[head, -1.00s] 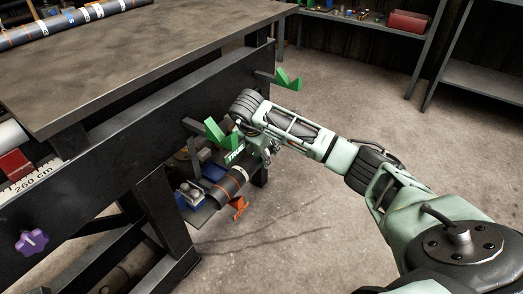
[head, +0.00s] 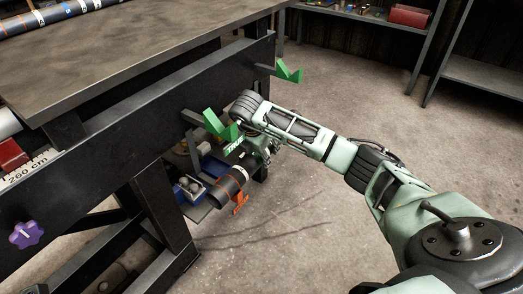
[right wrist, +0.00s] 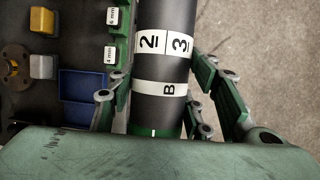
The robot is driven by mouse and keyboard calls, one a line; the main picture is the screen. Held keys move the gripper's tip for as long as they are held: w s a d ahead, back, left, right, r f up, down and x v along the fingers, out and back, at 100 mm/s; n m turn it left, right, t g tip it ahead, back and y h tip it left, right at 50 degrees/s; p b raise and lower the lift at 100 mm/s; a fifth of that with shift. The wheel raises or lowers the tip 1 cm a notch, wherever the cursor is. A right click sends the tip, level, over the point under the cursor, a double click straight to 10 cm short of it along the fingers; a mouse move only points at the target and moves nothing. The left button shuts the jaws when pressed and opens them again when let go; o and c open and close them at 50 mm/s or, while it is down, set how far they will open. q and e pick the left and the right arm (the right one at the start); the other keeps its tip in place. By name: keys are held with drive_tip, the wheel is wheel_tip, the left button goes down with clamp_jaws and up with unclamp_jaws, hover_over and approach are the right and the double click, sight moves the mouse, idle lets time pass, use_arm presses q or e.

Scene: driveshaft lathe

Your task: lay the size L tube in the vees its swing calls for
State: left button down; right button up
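A black tube (head: 232,179) with orange bands hangs low beside the bench, below the nearer green vee (head: 221,126). In the right wrist view the tube (right wrist: 163,65) shows white labels with 2, 3 and B; I read no size L. A second green vee (head: 289,72) sits farther along the bench side; both look empty. An orange vee-like part (head: 240,203) is below the tube, contact unclear. My left gripper is out of view.
The bench (head: 130,50) carries more banded tubes (head: 65,14) at the back left. A purple knob (head: 27,233) and a 260 cm scale (head: 30,165) are on its side. Blue bins (head: 187,189) stand close to the tube. Floor at right is clear, with shelves (head: 370,25) behind.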

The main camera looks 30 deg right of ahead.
drive_tip(key=o, duration=0.5)
drive_tip(key=shift+r, duration=0.2)
drive_tip(key=shift+o, duration=0.2)
drive_tip(key=shift+s+f, duration=0.1)
drive_tip(key=shift+f, duration=0.2)
drive_tip(key=v, duration=0.8)
drive_tip(key=shift+d, duration=0.1)
